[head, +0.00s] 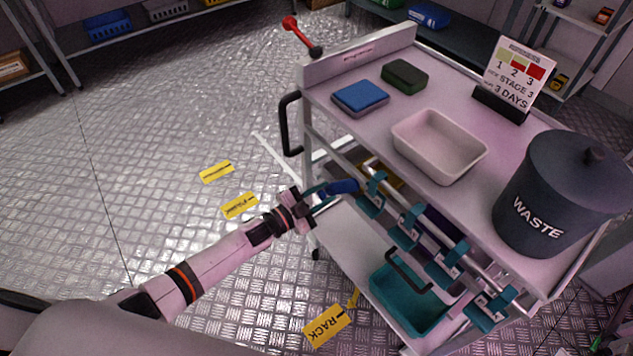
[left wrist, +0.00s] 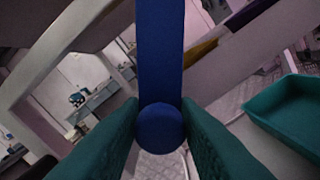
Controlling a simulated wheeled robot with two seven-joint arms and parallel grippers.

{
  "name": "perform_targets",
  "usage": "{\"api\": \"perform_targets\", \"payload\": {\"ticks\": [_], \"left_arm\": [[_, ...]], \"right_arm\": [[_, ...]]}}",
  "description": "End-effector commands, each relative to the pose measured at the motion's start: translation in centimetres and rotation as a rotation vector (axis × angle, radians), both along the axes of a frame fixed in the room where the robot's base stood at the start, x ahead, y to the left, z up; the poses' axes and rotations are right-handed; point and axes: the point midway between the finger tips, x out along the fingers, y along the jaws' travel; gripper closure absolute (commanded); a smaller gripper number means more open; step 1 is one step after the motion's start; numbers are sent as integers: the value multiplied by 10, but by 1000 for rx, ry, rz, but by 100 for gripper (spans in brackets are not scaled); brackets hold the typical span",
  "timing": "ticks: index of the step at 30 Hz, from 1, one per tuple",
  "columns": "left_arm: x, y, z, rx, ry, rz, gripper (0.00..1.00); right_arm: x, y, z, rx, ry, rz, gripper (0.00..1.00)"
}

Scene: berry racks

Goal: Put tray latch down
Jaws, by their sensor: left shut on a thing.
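My left gripper (head: 322,191) is at the left side of the cart, beside its row of teal clips. It is shut on a blue handle (head: 343,186), whose far end reaches close to the nearest teal clip (head: 371,194); I cannot tell if they touch. In the left wrist view the blue handle (left wrist: 160,60) runs away from me, with its rounded end between my teal fingers (left wrist: 158,140). No part is marked as the tray latch; the held blue piece may be it. My right gripper is not in view.
The cart top (head: 455,205) bears a blue sponge (head: 360,96), green block (head: 405,75), empty pale tray (head: 438,145), sign (head: 517,75) and waste bin (head: 560,195). A teal bin (head: 408,300) stands below. A red lever (head: 296,30) is at the far corner. Left floor is open.

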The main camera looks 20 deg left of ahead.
Motion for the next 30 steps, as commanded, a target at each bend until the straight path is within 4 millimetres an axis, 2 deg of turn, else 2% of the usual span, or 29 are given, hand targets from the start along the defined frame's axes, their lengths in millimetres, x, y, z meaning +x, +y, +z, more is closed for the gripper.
{"api": "perform_targets", "payload": {"ticks": [6, 15, 30], "left_arm": [[-15, -18, -14, -163, 131, 0, 100], [-33, -41, -24, -358, 284, 1, 100], [-48, -60, -27, -517, 408, 1, 100]], "right_arm": [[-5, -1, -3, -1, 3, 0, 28], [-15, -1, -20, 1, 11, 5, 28], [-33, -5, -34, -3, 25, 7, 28]]}}
